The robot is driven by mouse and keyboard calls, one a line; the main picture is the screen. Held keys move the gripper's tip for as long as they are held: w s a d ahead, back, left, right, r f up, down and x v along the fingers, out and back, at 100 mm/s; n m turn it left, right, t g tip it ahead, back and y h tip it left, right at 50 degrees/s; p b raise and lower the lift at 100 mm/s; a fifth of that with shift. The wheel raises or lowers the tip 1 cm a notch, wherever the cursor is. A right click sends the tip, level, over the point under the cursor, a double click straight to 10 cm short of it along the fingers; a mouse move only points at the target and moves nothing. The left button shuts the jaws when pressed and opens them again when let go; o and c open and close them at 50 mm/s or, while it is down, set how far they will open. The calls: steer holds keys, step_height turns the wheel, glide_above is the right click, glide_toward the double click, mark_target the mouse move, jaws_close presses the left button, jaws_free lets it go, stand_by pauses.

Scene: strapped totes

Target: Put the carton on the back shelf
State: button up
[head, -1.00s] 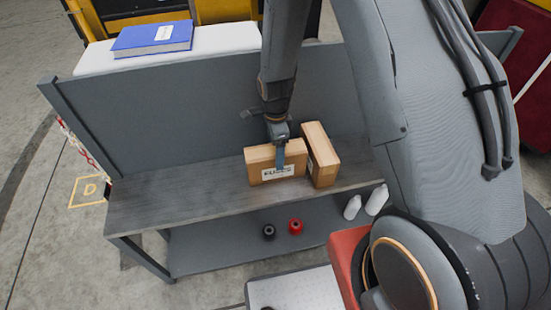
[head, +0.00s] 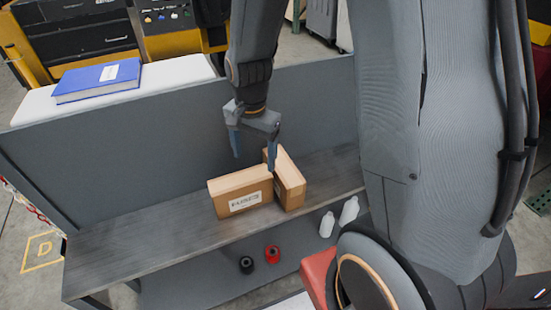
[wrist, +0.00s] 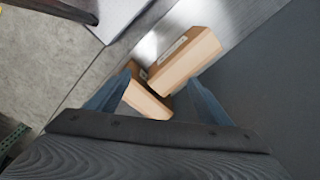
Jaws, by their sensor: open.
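Two brown cartons stand on the grey bench top. The left carton (head: 240,193) has a white label reading FUSES on its front. The right carton (head: 290,182) stands at an angle against or very near its right end. My gripper (head: 254,160) is open and empty, fingers down, just above and behind the cartons. In the wrist view, both cartons show between and beyond the fingers, one farther off (wrist: 185,60) and one nearer (wrist: 147,101), the nearer partly hidden. Behind the bench's upright panel is a white surface (head: 190,77) with a blue binder (head: 98,80) on it.
The grey panel (head: 130,150) rises between bench and white surface. The bench top (head: 140,235) is clear to the left. On the lower shelf are a black spool (head: 246,265), a red spool (head: 272,254) and two white bottles (head: 338,217).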

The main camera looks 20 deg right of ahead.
steer(key=s+d+r+n, duration=0.3)
steer(key=s+r+n, duration=0.2)
steer(key=s+n, duration=0.4)
steer(key=shift+s+d+r+n+t, duration=0.3)
steer(key=shift+r+n, duration=0.1)
steer(key=shift+n, duration=0.1)
steer(key=shift+w, duration=0.1)
